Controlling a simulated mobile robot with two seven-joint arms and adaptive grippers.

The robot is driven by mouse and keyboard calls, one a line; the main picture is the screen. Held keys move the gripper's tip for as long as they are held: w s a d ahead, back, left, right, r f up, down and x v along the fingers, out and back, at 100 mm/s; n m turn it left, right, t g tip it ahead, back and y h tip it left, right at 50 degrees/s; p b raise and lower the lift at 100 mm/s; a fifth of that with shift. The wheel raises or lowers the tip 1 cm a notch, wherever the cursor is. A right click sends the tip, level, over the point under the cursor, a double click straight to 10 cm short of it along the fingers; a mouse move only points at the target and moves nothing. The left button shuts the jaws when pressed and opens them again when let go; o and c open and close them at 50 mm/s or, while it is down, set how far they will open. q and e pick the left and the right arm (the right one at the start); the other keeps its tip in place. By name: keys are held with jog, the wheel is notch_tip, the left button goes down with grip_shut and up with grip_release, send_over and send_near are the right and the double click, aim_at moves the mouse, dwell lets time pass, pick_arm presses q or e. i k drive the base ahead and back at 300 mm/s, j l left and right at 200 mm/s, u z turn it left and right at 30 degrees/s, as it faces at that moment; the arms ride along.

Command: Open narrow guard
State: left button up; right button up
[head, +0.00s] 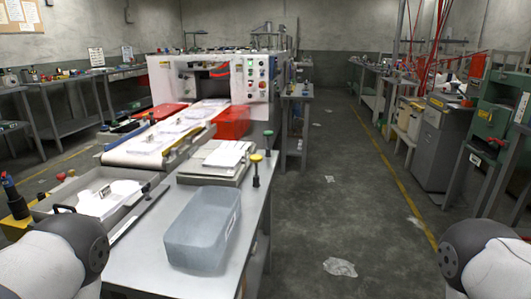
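A white machine (262,77) with a dark opening and a control panel stands at the far end of the metal table. A red box-like part (232,122) sits at the right of its conveyor, and a wider, flatter red part (166,111) lies at the left. I cannot tell which is the narrow guard, or whether either is open or closed. A small red piece (219,71) shows at the machine's opening. Rounded links of my arms show at the lower left and lower right corners, far from the machine. Neither gripper is in view.
A translucent grey bin (203,230) stands on the near metal table (145,260). The floor aisle (335,190) right of the table is mostly clear, with scattered scraps.

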aim_at(235, 114)
jog(key=i+l, duration=0.2)
jog(key=l, duration=0.2)
jog(key=i+l, duration=0.45)
jog(key=l, duration=0.3)
jog(key=i+l, duration=0.2)
jog(key=l, duration=0.2)
jog(key=i+l, duration=0.15)
jog(key=i, duration=0.4)
jog(key=i+l, duration=0.15)
jog(key=i, duration=0.45)
jog(key=i+l+z, duration=0.1)
jog(key=i, duration=0.45)
jog(key=i+l, duration=0.2)
jog(key=i, duration=0.35)
